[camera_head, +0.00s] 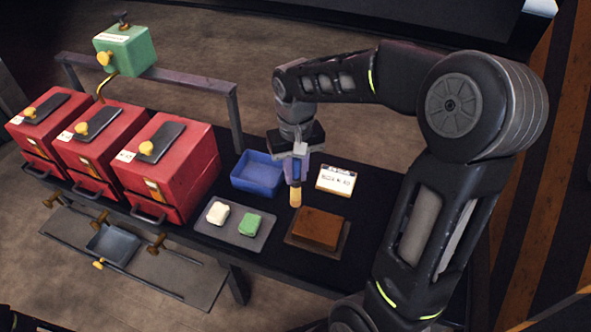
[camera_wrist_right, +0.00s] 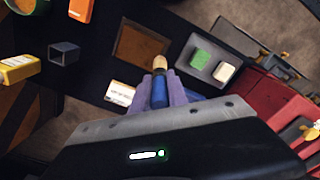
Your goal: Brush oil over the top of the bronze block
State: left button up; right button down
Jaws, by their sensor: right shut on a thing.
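The bronze block (camera_head: 319,228) is a flat brown slab on a thin dark plate at the table's right front. It also shows in the right wrist view (camera_wrist_right: 138,50). My right gripper (camera_head: 298,168) is shut on a brush with a blue handle (camera_wrist_right: 158,92) and pale bristles (camera_head: 296,197). The brush points down, bristles lowest, near the block's back left corner. The bristles look apart from the block; their height above the table is hard to tell. My left gripper is not in view.
A grey tray (camera_head: 213,234) with a white piece (camera_head: 218,212) and a green piece (camera_head: 250,223) lies left of the block. A blue bin (camera_head: 246,185) and a white card (camera_head: 336,180) stand behind. Red boxes (camera_head: 173,171) and a green tank (camera_head: 128,52) are at left.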

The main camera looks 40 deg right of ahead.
aim_at(296, 182)
jog(key=shift+f+b, duration=1.1)
jog(key=shift+f, duration=0.7)
jog(key=shift+r, duration=0.1)
